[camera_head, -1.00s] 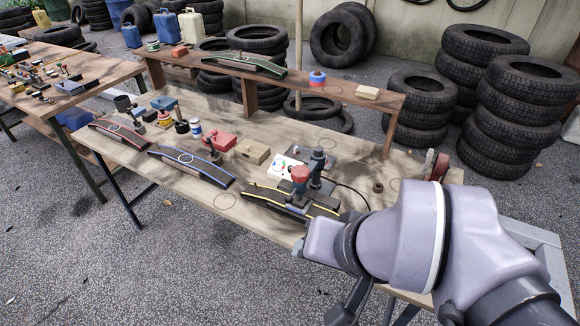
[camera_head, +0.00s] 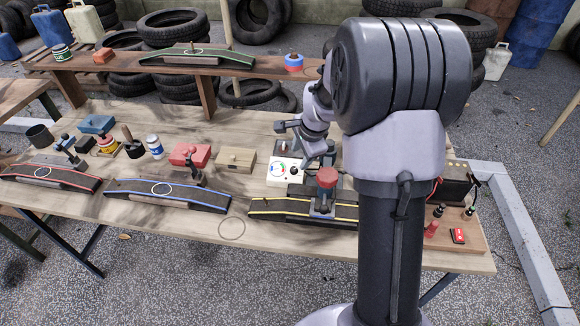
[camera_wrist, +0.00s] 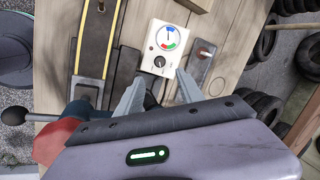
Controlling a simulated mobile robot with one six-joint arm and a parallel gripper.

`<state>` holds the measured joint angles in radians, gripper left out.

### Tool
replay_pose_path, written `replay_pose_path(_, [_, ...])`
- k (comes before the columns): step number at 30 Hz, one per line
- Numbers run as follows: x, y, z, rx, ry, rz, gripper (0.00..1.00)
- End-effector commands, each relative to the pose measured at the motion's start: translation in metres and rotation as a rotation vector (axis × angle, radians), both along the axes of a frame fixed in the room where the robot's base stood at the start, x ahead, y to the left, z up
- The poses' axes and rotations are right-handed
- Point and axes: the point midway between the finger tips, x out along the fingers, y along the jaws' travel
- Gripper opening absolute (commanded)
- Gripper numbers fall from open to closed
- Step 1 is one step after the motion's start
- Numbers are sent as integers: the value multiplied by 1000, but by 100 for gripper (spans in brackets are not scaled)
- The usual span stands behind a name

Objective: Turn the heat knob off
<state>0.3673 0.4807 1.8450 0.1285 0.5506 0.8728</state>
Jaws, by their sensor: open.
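The heat knob (camera_wrist: 161,62) is a small black round knob on a white control box (camera_wrist: 178,66). Above it on the box is a dial with blue, green and red parts. In the head view the white box (camera_head: 284,179) lies on the table left of my arm, with the knob (camera_head: 293,171) at its right. My gripper (camera_wrist: 158,84) is open and empty, its two grey fingers pointing toward the box, with the knob ahead between their lines. It does not touch the knob. The knob's exact setting is too small to tell.
A dark clamp press with a red knob (camera_head: 327,177) stands beside the box on a yellow-lined black strip (camera_head: 270,208). A tan wooden box (camera_head: 236,160) is to the left. A raised shelf (camera_head: 130,66) runs behind. A battery (camera_head: 452,184) sits at right.

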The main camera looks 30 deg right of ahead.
Motion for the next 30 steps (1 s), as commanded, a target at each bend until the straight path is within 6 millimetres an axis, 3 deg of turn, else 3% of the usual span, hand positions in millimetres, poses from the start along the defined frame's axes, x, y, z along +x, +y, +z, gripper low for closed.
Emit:
replay_pose_path(1, [5, 0, -20, 2, 3, 1, 45])
replay_pose_path(3, [12, 0, -38, 1, 2, -1, 45])
replay_pose_path(9, [27, 0, -72, 0, 1, 0, 45])
replay_pose_path(15, [32, 0, -83, 1, 1, 0, 45])
replay_pose_path(23, [32, 0, -82, 1, 0, 1, 45])
replay_pose_path(30, [32, 0, -82, 1, 0, 1, 0])
